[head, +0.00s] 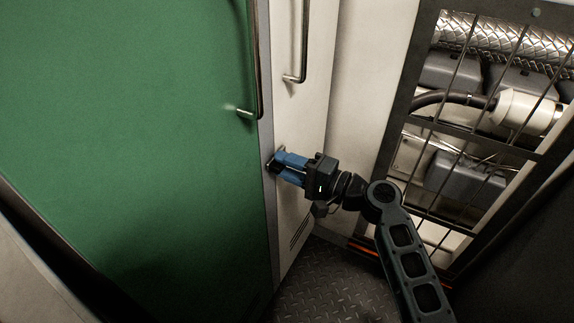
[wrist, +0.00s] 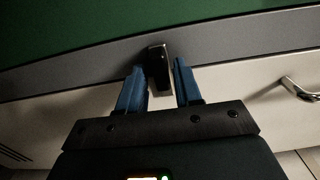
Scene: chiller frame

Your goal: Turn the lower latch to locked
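The lower latch is a small dark handle (wrist: 159,66) on the grey edge strip between the green door and the pale panel. In the wrist view it stands nearly straight up the picture, between my fingers. In the head view a dark piece at the fingertips seems to be this latch (head: 271,167), mostly hidden by the gripper. My gripper (head: 279,166) has blue fingers, which also show in the wrist view (wrist: 157,68). The fingers are apart, one on each side of the latch, with a narrow gap visible, so they do not look closed on it.
The green door (head: 130,120) has a long metal handle (head: 246,112) above my gripper. The pale panel has another bar handle (head: 293,78). A dark open frame (head: 400,115) with wires, pipes and grey boxes stands at right, close to my arm. The metal floor (head: 335,285) is clear.

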